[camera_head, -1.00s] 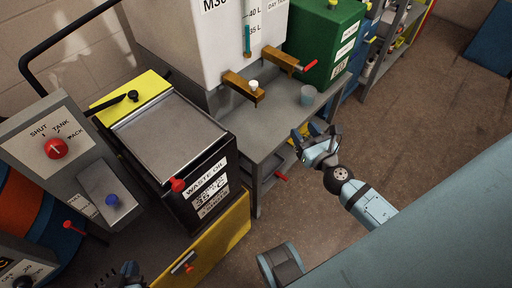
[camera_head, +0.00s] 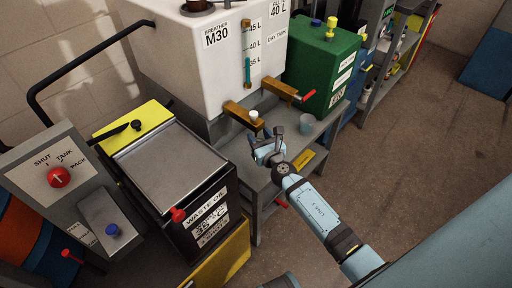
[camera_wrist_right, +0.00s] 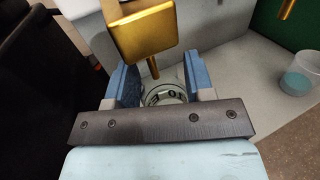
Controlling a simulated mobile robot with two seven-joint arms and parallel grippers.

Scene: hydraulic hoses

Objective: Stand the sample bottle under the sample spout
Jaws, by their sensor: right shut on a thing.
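The sample spout is a brass block with a white knob (camera_head: 254,114) on the front of the white day tank (camera_head: 208,55). In the right wrist view its brass block (camera_wrist_right: 142,35) and short downward nozzle (camera_wrist_right: 153,68) show close up. My right gripper (camera_head: 266,147) is at the bench's front edge, just below the spout. In the wrist view the blue fingers (camera_wrist_right: 163,82) are shut on a clear round glass bottle (camera_wrist_right: 165,98), seen from above. The nozzle tip appears at the bottle's far rim; whether the bottle touches the bench is hidden. My left gripper is out of view.
A translucent cup with bluish contents (camera_head: 306,122) stands on the grey bench (camera_head: 285,135), right of the gripper. A second brass valve with a red handle (camera_head: 290,91) juts out to the right. The black waste oil box (camera_head: 205,205) stands left. A green container (camera_head: 322,62) is behind.

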